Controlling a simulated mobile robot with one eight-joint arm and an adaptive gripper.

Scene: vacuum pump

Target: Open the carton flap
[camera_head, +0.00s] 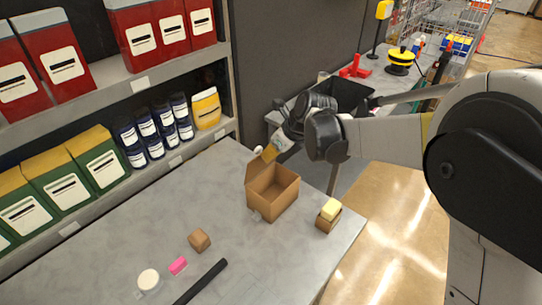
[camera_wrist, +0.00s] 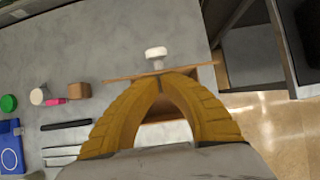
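The brown carton (camera_head: 285,198) stands on the grey table with its top open. A flap (camera_head: 261,180) rises along its far left edge. My gripper (camera_head: 269,153) is just above the carton's far side, with its yellow fingers pointing down and left. In the wrist view the two yellow fingers of my gripper (camera_wrist: 168,78) come together at the tips, with a gap between them lower down. A thin brown carton edge (camera_wrist: 125,77) runs across just beyond the tips, and part of the carton shows between the fingers. I cannot tell whether the tips touch the carton.
A white knobbed item (camera_wrist: 155,57) stands beyond the carton. A small brown block (camera_head: 199,240), a pink block (camera_head: 178,265), a white cylinder (camera_head: 148,280) and a black bar (camera_head: 201,282) lie front left. Shelves (camera_head: 135,85) line the left.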

